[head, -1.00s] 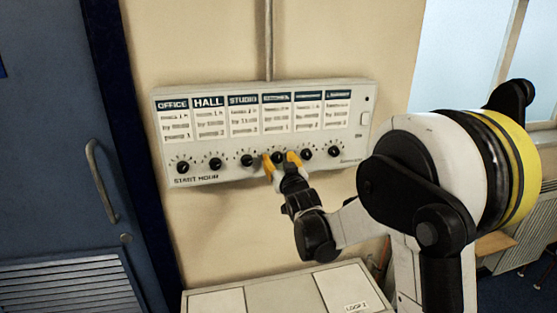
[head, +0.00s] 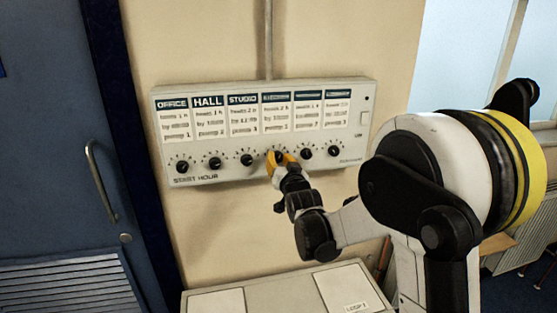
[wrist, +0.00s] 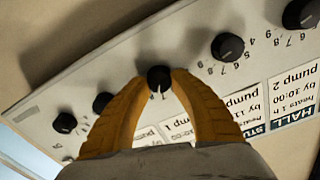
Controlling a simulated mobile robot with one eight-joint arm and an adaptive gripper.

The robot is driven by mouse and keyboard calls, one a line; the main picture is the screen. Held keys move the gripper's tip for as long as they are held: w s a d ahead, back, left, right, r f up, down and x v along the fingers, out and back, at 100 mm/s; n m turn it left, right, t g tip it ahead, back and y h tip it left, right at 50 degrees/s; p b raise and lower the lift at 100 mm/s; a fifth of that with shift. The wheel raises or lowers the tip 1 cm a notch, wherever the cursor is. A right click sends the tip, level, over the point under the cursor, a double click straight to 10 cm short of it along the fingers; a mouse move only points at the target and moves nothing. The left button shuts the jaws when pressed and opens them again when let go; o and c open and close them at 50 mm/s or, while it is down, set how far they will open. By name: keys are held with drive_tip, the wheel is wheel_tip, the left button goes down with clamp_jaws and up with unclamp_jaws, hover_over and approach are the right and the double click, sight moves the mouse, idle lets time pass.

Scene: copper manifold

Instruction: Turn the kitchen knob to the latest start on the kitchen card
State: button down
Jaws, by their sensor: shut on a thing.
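A white control panel (head: 230,178) on the wall has a row of black knobs under a row of cards. My gripper (head: 279,158) is at the fourth knob from the left. In the wrist view, which shows the panel upside down, my gripper's yellow fingers (wrist: 158,88) are shut on that black knob (wrist: 159,77), one on each side. Its pointer and most of its scale are hard to read. The card above that knob (head: 277,112) has a dark header too blurred to read, so I cannot tell whether it says kitchen.
Free knobs flank the held one, the near ones being the third (head: 247,160) and fifth (head: 306,153). A conduit (head: 268,40) runs up from the panel. A pale cabinet (head: 240,298) stands below. A blue door (head: 50,130) is at left.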

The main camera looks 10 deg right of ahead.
drive_tip(key=shift+m, duration=1.2)
drive_tip(key=c, duration=1.1)
unclamp_jaws()
drive_tip(key=shift+w, duration=0.1)
drive_tip(key=shift+o, duration=0.2)
drive_tip(key=s, duration=1.2)
drive_tip(key=shift+s, duration=0.15)
